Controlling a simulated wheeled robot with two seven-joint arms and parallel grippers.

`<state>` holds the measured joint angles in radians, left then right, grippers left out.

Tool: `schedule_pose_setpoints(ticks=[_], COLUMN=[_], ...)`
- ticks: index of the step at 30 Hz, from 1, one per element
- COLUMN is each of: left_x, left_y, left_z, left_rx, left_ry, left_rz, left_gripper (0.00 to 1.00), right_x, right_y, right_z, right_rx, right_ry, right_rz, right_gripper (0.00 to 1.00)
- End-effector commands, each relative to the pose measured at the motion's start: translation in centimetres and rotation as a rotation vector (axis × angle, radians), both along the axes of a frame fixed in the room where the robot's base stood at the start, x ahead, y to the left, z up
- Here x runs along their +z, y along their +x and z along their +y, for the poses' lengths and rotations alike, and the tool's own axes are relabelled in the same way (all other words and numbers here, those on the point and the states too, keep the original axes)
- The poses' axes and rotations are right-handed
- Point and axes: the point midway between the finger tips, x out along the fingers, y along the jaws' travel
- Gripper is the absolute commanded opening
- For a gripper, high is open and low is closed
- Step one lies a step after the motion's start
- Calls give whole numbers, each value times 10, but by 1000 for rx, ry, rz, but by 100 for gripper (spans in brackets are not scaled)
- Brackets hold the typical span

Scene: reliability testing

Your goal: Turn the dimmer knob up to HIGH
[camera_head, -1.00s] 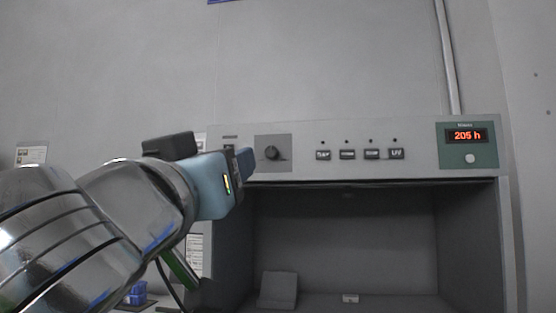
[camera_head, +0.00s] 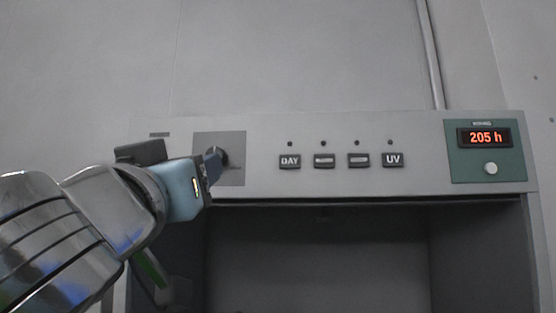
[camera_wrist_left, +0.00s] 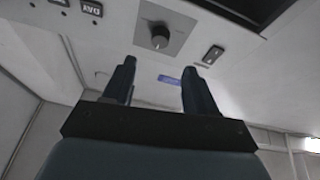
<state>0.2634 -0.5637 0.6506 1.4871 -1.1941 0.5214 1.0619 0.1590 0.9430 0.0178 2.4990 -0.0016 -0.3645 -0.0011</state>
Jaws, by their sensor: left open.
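The dark round dimmer knob (camera_head: 224,156) sits on a grey square plate (camera_head: 232,177) at the left of the cabinet's front panel. In the head view my left gripper (camera_head: 214,162) partly covers the knob. In the left wrist view the knob (camera_wrist_left: 160,37) shows beyond the fingertips, in line with the gap between them. My left gripper (camera_wrist_left: 159,66) is open and empty there, apart from the knob. The knob's pointer and any HIGH mark are too small to read. My right gripper is not in view.
Right of the knob are several dark push buttons, including DAY (camera_head: 290,162) and UV (camera_head: 393,160). A green module (camera_head: 485,166) reads 205 h. Below the panel is the open, dark cabinet interior (camera_head: 320,255). A small dark switch (camera_wrist_left: 213,55) lies beside the knob in the wrist view.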

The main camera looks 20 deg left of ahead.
Motion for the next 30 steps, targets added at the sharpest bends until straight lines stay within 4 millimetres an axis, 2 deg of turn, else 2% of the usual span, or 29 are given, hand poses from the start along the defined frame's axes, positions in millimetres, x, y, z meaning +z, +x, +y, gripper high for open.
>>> schedule_pose_setpoints(ticks=[1, 6, 12, 17, 25, 30], left_x=[8, 23, 34, 36, 36, 36], left_y=[13, 48, 75, 85, 85, 85], left_z=[3, 12, 18, 21, 20, 20], left_rx=[0, 0, -1, 0, 0, 0], left_ry=[-2, -1, -1, 0, -1, -1], left_rz=[4, 4, 1, 1, 0, 0], left_gripper=[57, 57, 57, 57, 57, 31], right_x=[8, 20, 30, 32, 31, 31], right_y=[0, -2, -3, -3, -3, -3], right_z=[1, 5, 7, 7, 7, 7], right_rx=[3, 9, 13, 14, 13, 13], right_ry=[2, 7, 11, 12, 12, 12], right_rz=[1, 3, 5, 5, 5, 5], right_gripper=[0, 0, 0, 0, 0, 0])
